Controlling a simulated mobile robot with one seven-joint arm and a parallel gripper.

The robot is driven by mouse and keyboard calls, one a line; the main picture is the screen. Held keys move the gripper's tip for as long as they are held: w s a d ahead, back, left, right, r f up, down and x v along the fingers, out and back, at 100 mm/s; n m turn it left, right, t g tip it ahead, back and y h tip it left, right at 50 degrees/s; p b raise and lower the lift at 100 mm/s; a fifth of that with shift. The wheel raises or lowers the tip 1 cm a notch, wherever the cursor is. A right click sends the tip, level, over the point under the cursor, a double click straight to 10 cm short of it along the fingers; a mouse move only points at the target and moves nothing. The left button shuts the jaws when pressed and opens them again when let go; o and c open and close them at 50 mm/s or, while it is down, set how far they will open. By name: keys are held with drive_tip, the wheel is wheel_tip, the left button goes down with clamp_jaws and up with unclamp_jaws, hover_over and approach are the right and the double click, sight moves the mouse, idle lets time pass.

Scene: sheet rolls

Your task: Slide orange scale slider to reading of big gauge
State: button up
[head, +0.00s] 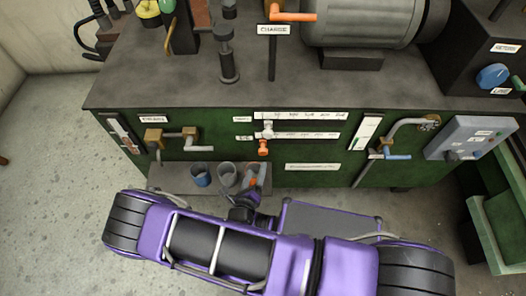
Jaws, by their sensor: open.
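The orange scale slider (263,148) is a small orange knob on the lower scale strip (305,136) on the green cabinet front, near the strip's left end. A pale slider (268,129) sits just above it at the upper scale strip (300,116). The scale markings are too small to read. My gripper (256,181) is small in view, just below the orange slider and apart from it in the picture. It is open, with nothing seen between its fingers. I cannot pick out the big gauge or its reading.
A blue cup (201,175) and a grey cup (228,176) stand on a low shelf beside my gripper. Brass valves (172,135) are left of the scales; a pipe with a blue handle (393,153) and a grey control box (471,138) are right.

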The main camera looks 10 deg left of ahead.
sight(262, 153)
drive_tip(key=b+x, duration=0.1)
drive_tip(key=x, duration=1)
drive_tip(key=shift+s, duration=0.1)
clamp_jaws()
idle(1.0)
